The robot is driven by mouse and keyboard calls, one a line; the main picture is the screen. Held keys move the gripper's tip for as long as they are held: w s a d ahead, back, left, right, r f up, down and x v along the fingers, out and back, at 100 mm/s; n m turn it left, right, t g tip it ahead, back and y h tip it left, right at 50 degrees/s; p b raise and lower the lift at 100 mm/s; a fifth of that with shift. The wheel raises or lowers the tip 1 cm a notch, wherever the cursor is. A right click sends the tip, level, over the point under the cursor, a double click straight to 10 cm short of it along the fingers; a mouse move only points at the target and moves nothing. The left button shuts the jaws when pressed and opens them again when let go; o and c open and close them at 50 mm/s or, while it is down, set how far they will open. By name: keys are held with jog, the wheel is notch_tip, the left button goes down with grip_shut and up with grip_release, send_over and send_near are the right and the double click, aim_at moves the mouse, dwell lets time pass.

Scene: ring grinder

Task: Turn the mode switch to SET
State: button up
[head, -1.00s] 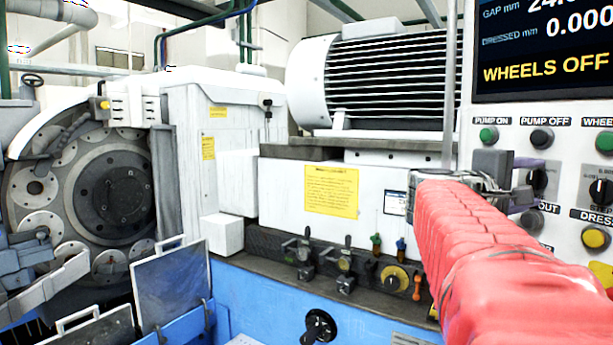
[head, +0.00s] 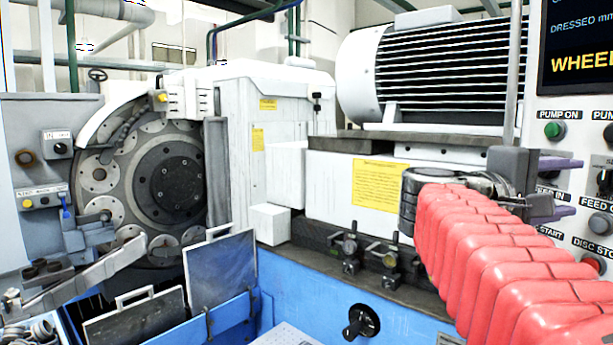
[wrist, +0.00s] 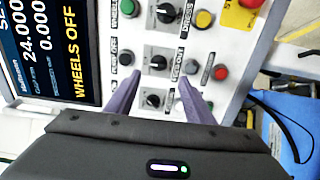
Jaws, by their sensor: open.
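The control panel (wrist: 215,75) has several black rotary switches in a row in the wrist view. The nearest switch (wrist: 153,100) lies between the purple fingers of my gripper (wrist: 158,78), and another switch (wrist: 158,62) is just past the fingertips. A third switch (wrist: 165,13) is farther up. Their labels are too small to read, so I cannot tell which is the mode switch. In the head view my gripper (head: 578,187) is open and empty in front of the panel's left part, with a black knob (head: 605,181) at the picture's edge beside it. No contact is visible.
A screen (wrist: 50,45) reading WHEELS OFF is beside the switches. Green, yellow and red push buttons (wrist: 221,73) surround them.

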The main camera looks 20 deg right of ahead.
jog(key=shift+w+a, duration=0.15)
jog(key=shift+a, duration=1.5)
jog(key=shift+w, duration=0.1)
jog(key=w+a+f+t+y, duration=0.25)
jog(key=a+f+y, duration=0.2)
jog(key=f, duration=0.75)
jog(key=w+a+f+t+y, duration=0.25)
jog(key=a+f+y, duration=0.2)
jog(key=f, duration=0.75)
jog(key=s+a+f+t+y, duration=0.1)
jog(key=a+f+y, duration=0.3)
jog(key=a, duration=0.9)
jog(key=a+f+n+t+y, duration=0.1)
jog(key=a+f+y, duration=0.4)
jog(key=a+f, duration=0.4)
jog(key=shift+s+a+f, duration=0.4)
jog(key=shift+a, duration=2.15)
